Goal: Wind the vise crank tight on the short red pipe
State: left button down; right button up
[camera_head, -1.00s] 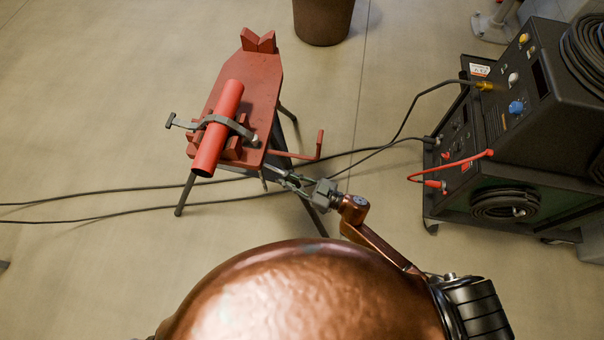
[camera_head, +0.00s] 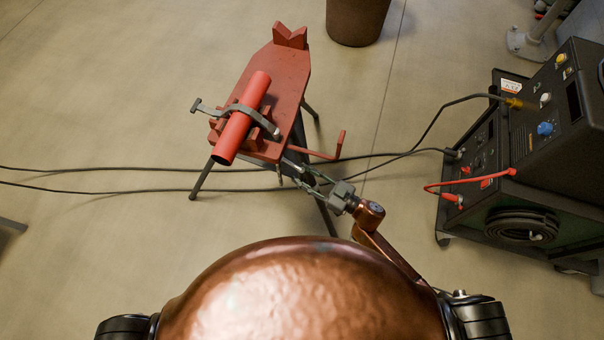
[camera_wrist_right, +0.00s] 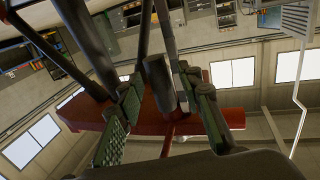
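The short red pipe (camera_head: 243,115) lies tilted across the red vise stand (camera_head: 288,75), under a grey clamp bar (camera_head: 262,122). The red vise crank (camera_head: 326,154) sticks out to the right from the near end of the stand and bends up at its tip. My right gripper (camera_head: 291,172) is at the near right edge of the stand, just left of and below the crank handle. In the right wrist view its green-padded fingers (camera_wrist_right: 158,88) are spread, with a dark cylinder (camera_wrist_right: 159,80) between or beyond them; I cannot tell contact. My left gripper is out of view.
A black welding machine (camera_head: 530,150) with cables stands at the right. Black cables (camera_head: 90,170) run across the floor behind the stand's legs. A brown bin (camera_head: 357,20) stands at the top. The floor at the left is largely clear.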

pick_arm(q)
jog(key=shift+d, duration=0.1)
pick_arm(e)
jog(key=v, duration=1.1)
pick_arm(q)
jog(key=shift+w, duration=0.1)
pick_arm(e)
jog(key=shift+d+f, duration=0.1)
jog(key=shift+d, duration=0.1)
